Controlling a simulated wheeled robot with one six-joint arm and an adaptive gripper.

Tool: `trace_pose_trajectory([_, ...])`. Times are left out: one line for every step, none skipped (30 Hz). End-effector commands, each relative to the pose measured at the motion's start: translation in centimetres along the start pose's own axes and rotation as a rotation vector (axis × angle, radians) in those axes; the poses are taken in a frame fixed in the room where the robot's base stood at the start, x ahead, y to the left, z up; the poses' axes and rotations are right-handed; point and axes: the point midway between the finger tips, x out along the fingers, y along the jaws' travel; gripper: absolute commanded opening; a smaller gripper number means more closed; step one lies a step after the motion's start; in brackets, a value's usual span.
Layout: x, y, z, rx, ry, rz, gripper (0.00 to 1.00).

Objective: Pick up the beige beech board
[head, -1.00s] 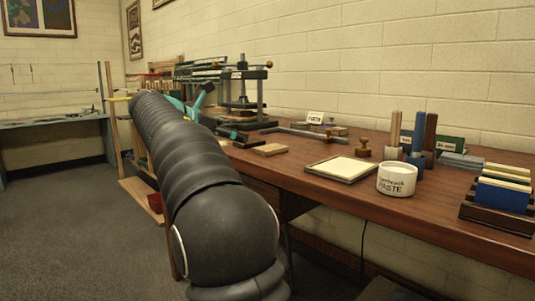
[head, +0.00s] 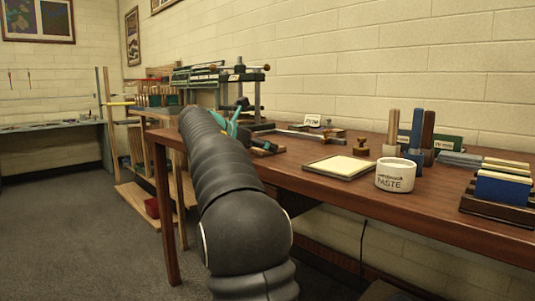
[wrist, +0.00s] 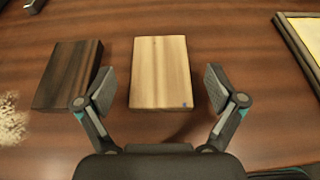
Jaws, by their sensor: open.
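The beige beech board (wrist: 160,72) lies flat on the brown wooden table in the wrist view, with a small dark blue mark near its lower right corner. My gripper (wrist: 158,88) is open, with one finger on each side of the board's near part. Gaps show between both fingers and the board. In the head view my arm hides the beech board, and part of my gripper (head: 234,125) shows beyond the arm.
A dark brown board (wrist: 69,74) lies just left of my left finger. A framed tray (wrist: 302,38) is at the right. A pale crumbly pile (wrist: 12,120) is at the left edge. The paste pot (head: 395,175) stands farther right on the table.

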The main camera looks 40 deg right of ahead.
Motion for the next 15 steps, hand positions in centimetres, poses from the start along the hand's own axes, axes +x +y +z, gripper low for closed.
trace_pose_trajectory([0.60, -0.02, -0.07, 0.001, 0.000, 0.000, 0.94])
trace_pose_trajectory([0.80, -0.03, -0.03, 0.001, 0.000, 0.000, 0.94])
trace_pose_trajectory([0.95, -0.03, 0.01, 0.001, 0.000, 0.001, 0.94])
trace_pose_trajectory([1.00, -0.03, 0.04, 0.001, 0.000, 0.001, 0.94])
trace_pose_trajectory([1.00, -0.03, 0.05, 0.000, 0.000, 0.001, 0.94])
trace_pose_trajectory([0.97, -0.02, 0.07, 0.000, 0.000, 0.001, 0.94])
trace_pose_trajectory([0.95, -0.01, 0.07, 0.000, 0.000, 0.001, 0.94])
trace_pose_trajectory([0.95, -0.01, 0.06, 0.000, 0.000, 0.001, 0.94])
trace_pose_trajectory([0.94, -0.01, 0.06, 0.000, 0.000, 0.001, 0.94])
trace_pose_trajectory([0.94, -0.01, 0.06, 0.000, 0.000, 0.001, 0.86])
trace_pose_trajectory([0.94, -0.01, 0.06, 0.000, 0.000, 0.001, 0.79])
trace_pose_trajectory([0.93, -0.01, 0.06, 0.000, 0.000, 0.001, 0.69])
trace_pose_trajectory([0.93, -0.01, 0.06, 0.000, 0.000, 0.001, 0.61])
trace_pose_trajectory([0.93, -0.01, 0.06, 0.000, 0.000, 0.001, 0.54])
trace_pose_trajectory([0.93, -0.01, 0.06, 0.000, 0.000, 0.001, 0.44])
